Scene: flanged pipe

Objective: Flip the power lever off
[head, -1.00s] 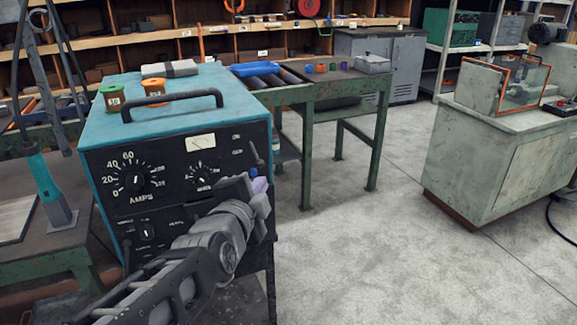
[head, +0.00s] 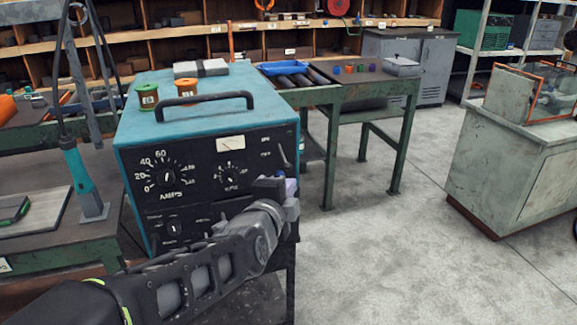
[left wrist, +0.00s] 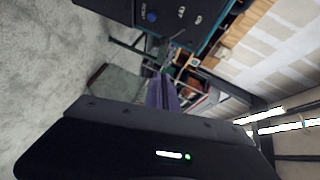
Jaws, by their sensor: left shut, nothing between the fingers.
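The blue welding power unit (head: 215,125) has a black front panel with an AMPS dial, a smaller dial and a meter. The power lever (head: 284,157) is a small dark handle at the panel's upper right and leans up to the left. My left gripper (head: 291,187) is just below the lever, at the panel's right edge. Its purple fingers are together and empty, and my wrist partly hides them. I cannot tell whether they touch the lever. In the left wrist view the shut fingers (left wrist: 162,92) point toward the background, with part of the unit (left wrist: 180,14) above. My right gripper is out of view.
Two spools, green (head: 147,96) and orange (head: 183,89), and a grey block (head: 201,68) sit on the unit beside its carry handle (head: 190,102). A green-legged table (head: 340,98) stands behind. Open floor (head: 370,250) lies to the right.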

